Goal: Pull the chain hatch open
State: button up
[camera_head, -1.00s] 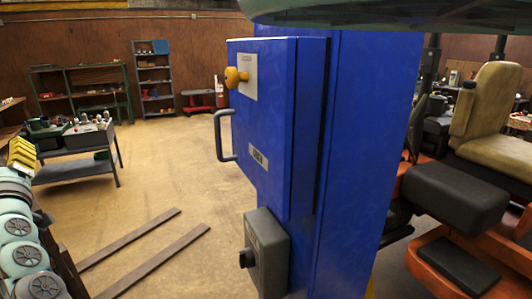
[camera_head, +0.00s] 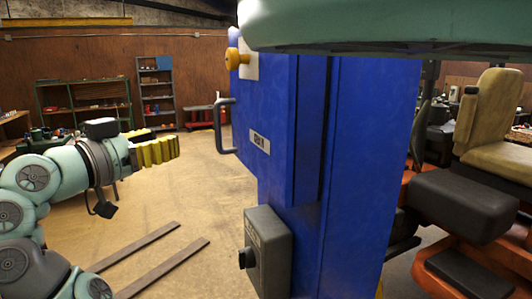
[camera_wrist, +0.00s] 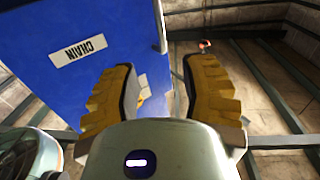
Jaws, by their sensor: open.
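The chain hatch (camera_head: 275,110) is a blue panel on the side of a blue post. It has a dark bar handle (camera_head: 222,125) on its left edge and a small label (camera_head: 260,142). The hatch looks shut. My gripper (camera_head: 176,147) has yellow fingers, points right and is apart from the handle, to its left and a little lower. In the wrist view my gripper (camera_wrist: 165,85) is open and empty. The hatch (camera_wrist: 65,75) there carries an upside-down CHAIN label (camera_wrist: 78,51); a grey bar, likely the handle (camera_wrist: 159,22), shows above the fingertips.
A yellow knob (camera_head: 235,58) sits above the handle. A grey box with a black knob (camera_head: 266,248) is below the hatch. An orange mower with a tan seat (camera_head: 490,110) stands right. Two flat rails (camera_head: 165,265) lie on the floor. Open floor lies left of the post.

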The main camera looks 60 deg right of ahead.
aim_at(216, 126)
jog(key=d+p, duration=0.5)
jog(key=d, duration=0.2)
jog(key=d+p, duration=0.4)
jog(key=d, duration=0.2)
jog(key=shift+w+d+r+p, duration=0.15)
jog(key=shift+d+p, duration=0.2)
jog(key=shift+d, duration=0.05)
jog(key=shift+d+p, duration=0.4)
jog(key=shift+d, duration=0.3)
jog(key=shift+o, duration=0.5)
jog(key=shift+w+a, duration=0.1)
jog(key=shift+w, duration=0.05)
grip_shut()
